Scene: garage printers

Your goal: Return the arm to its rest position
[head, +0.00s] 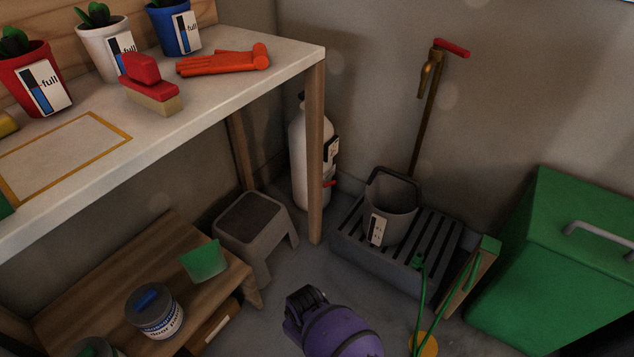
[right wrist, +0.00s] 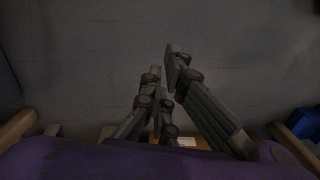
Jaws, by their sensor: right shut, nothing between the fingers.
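A purple part of my arm (head: 335,325) rises at the bottom middle of the head view, over the grey floor; no gripper shows there. In the right wrist view my right gripper (right wrist: 167,68) points up the picture, its dark grey fingers close together, shut and empty. A purple part of my own body fills the bottom of that view. Nothing touches the fingertips, and a plain grey surface lies beyond them. My left gripper is in neither view.
A workbench (head: 235,72) with several pots stands at left, a wooden shelf (head: 95,275) below it. A grey step stool (head: 255,225), a white cylinder (head: 300,150), a grey bucket (head: 388,208) on a slatted drain (head: 345,240) and a green bin (head: 560,270) surround the floor.

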